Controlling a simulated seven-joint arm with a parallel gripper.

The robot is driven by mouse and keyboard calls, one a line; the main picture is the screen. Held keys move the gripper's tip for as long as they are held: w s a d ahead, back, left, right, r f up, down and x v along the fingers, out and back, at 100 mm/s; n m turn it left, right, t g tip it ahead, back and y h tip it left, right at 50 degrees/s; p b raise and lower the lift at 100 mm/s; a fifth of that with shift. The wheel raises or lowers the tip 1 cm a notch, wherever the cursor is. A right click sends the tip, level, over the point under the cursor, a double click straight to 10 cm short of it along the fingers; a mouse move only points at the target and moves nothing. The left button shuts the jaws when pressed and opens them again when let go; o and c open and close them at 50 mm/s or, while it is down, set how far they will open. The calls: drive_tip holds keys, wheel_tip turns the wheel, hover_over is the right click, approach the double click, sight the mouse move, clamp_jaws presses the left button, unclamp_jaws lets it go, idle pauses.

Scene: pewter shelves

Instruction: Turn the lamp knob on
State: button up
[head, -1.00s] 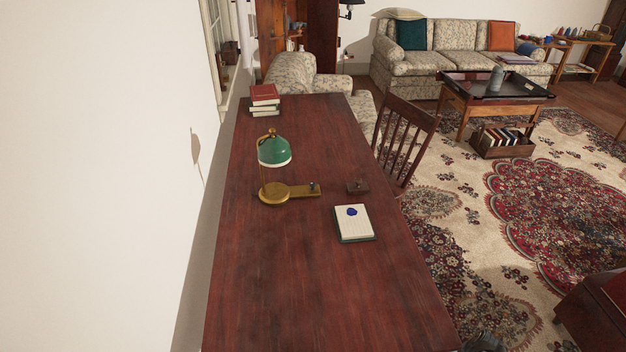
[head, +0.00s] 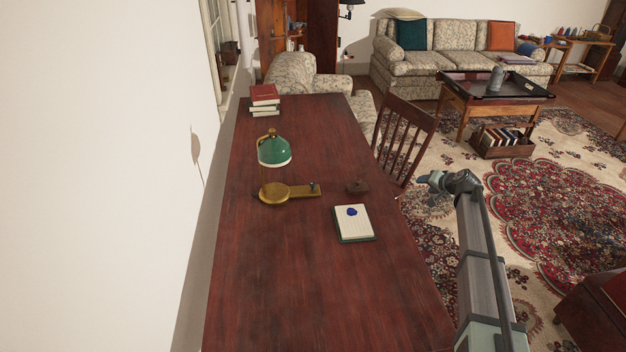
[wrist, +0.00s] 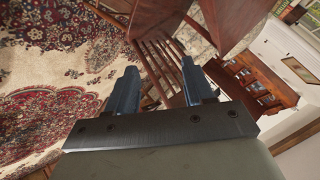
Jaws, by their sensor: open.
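A desk lamp (head: 274,152) with a green shade and brass base stands on the dark red desk (head: 300,290). Its brass base extends to the right, and a small dark knob (head: 314,187) sits at the end of that extension. My gripper (head: 424,181) is beyond the desk's right edge, over the rug, well to the right of the lamp and touching nothing. The wrist view shows its two fingers spread apart (wrist: 160,90) with nothing between them. The lamp and knob are not visible in the wrist view.
Books (head: 264,100) are stacked at the far end. A wooden chair (head: 404,140) stands at the desk's right side, near my gripper. The near desk top is clear.

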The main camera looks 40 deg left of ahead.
drive_tip(key=s+a+r+n+g, duration=0.1)
drive_tip(key=s+a+r+n, duration=0.15)
drive_tip(key=a, duration=0.55)
drive_tip(key=s+a+r+n, duration=0.2)
drive_tip(key=a+r+n, duration=0.1)
drive_tip(key=a, duration=0.4)
drive_tip(key=n+g+h, duration=0.5)
drive_tip(key=n+h, duration=0.3)
drive_tip(key=n, duration=1.5)
approach(313, 183)
wheel_tip(313, 183, down, 8)
drive_tip(key=shift+s+r, duration=0.1)
drive_tip(key=shift+s, duration=0.05)
clamp_jaws()
